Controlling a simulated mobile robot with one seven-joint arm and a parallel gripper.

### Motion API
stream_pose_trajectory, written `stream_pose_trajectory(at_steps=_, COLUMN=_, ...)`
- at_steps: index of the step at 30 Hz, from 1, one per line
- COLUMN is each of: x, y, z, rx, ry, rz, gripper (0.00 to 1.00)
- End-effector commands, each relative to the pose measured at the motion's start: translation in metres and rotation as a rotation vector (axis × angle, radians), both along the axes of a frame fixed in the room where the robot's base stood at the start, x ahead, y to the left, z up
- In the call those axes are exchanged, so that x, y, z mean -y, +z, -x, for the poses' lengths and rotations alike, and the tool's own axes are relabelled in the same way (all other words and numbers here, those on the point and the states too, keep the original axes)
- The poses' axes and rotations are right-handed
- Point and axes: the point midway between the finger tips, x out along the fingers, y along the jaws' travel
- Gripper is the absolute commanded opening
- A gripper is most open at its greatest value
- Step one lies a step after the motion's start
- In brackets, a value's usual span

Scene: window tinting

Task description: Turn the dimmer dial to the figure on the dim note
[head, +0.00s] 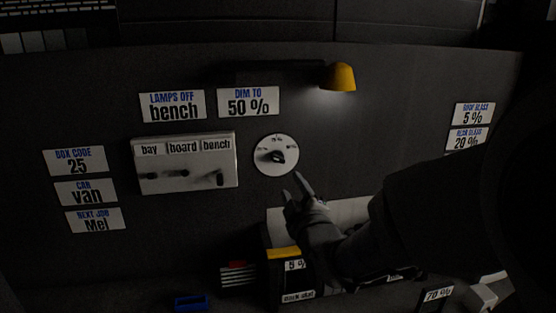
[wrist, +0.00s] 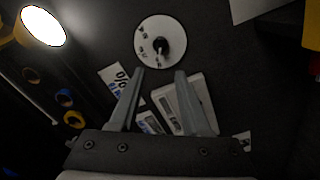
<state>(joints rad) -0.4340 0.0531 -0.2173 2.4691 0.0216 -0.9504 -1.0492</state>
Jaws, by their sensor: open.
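The dimmer dial (head: 277,155) is a round white plate with a dark knob, on the dark wall right of the switch panel. It also shows in the wrist view (wrist: 160,42), ahead of my fingertips. Its small figures are too blurred to read, and I cannot tell the knob's setting. The dim note (head: 248,101) above it reads "DIM TO 50 %". My gripper (head: 293,188) is open and empty, just below and right of the dial, apart from it. In the wrist view, both fingers (wrist: 160,72) point towards the dial with a gap between them.
The switch panel (head: 185,163) is labelled bay, board and bench. A note (head: 172,106) above it reads "LAMPS OFF bench". A lit yellow lamp (head: 339,77) sticks out above right of the dial. A box (head: 283,275) stands below my gripper. The wall around the dial is mostly clear.

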Motion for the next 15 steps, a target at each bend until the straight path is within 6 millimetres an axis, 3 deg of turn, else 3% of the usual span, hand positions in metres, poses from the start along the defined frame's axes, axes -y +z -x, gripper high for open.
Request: stream_pose_trajectory(at_steps=15, x=-0.018, y=0.001, z=-0.087, rx=-0.002, ry=0.000, rz=0.002, gripper=0.47)
